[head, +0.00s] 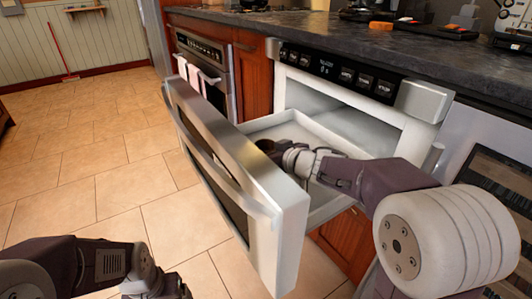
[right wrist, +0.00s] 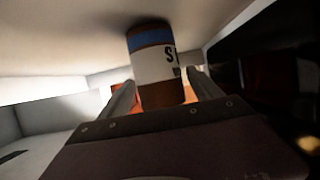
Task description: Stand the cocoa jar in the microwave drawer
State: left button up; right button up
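The cocoa jar (right wrist: 154,62) shows in the right wrist view, brown with a blue band and a white label with dark lettering. Its far end meets a pale surface, apparently the drawer floor. My right gripper (right wrist: 162,88) has one finger on each side of it, with narrow gaps, so it looks open around the jar. In the head view my right gripper (head: 268,149) reaches into the pulled-out microwave drawer (head: 277,124), behind the drawer front (head: 232,165). The jar is hidden in that view. My left arm is at the lower left; its fingertips are not visible.
The drawer front stands out over the tiled floor (head: 100,165). The dark countertop (head: 330,35) runs above, with the microwave control panel (head: 340,72) beneath it. An oven (head: 205,70) with towels stands further left.

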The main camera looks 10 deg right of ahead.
jog(key=shift+r, duration=0.15)
jog(key=p+v, duration=0.7)
jog(key=v, duration=0.5)
jog(key=shift+p, duration=0.3)
